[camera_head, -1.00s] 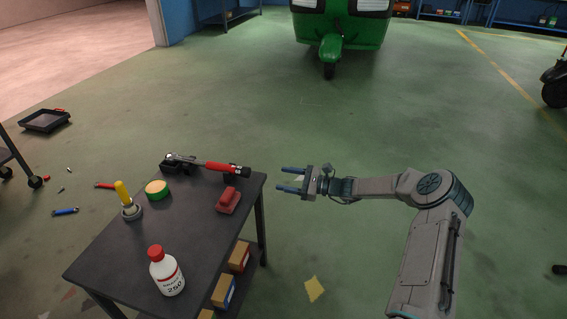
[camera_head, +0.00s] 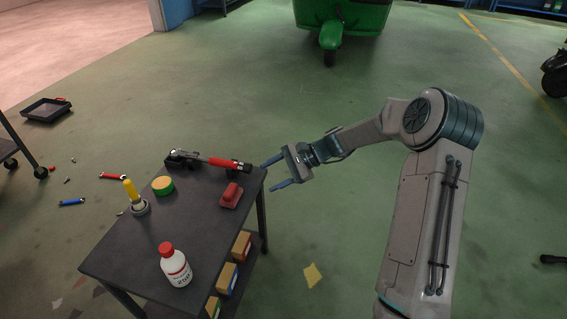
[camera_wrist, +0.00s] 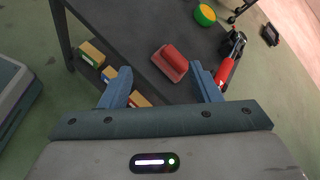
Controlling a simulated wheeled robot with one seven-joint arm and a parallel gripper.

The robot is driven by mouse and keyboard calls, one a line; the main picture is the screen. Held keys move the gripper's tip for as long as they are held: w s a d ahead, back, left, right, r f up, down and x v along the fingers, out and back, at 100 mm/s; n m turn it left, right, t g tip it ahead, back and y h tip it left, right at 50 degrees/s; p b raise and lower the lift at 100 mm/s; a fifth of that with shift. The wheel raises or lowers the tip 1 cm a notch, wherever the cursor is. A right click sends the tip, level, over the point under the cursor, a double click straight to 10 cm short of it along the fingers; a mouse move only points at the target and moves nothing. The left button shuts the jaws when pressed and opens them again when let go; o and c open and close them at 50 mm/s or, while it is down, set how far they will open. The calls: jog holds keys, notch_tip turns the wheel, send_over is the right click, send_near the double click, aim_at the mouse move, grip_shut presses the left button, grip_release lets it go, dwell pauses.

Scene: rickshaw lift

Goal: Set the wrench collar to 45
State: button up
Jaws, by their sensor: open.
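The torque wrench (camera_head: 205,160) has a red handle and a dark collar end (camera_head: 238,168) at its right. It lies along the far edge of the dark table, resting on black supports. My gripper (camera_head: 271,173) is open and empty, just right of the table's far right corner, apart from the wrench. In the wrist view the wrench (camera_wrist: 227,70) shows at upper right, its red handle partly hidden behind my right finger. The collar end and any scale on it are hidden or too small to read there.
On the table (camera_head: 150,245) stand a red block-like tool (camera_head: 231,195), a green-and-yellow tin (camera_head: 162,186), a yellow-handled tool (camera_head: 133,196) and a white bottle with a red cap (camera_head: 175,265). Boxes (camera_head: 241,245) sit on the lower shelf. Floor right of the table is mostly clear.

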jog(key=s+d+r+n+h+p, duration=0.2)
jog(key=s+r+n+h+p, duration=0.2)
jog(key=s+r, duration=0.4)
jog(key=shift+s+r+g+h+p, duration=0.25)
jog(key=shift+r+g+h+p, duration=0.2)
jog(key=shift+r, duration=0.35)
jog(key=s+d+r+n+t+h+p, duration=0.2)
jog(key=s+d+r+p, duration=0.3)
jog(key=s+r, duration=0.5)
jog(key=s+d+r+n+t+h+p, duration=0.2)
jog(key=s+d+r+n+h+p, duration=0.2)
jog(key=s+r, duration=0.6)
jog(key=shift+s+d+r+h+p, duration=0.25)
jog(key=shift+s+d+h+p, duration=0.25)
jog(key=shift+d+p, duration=0.65)
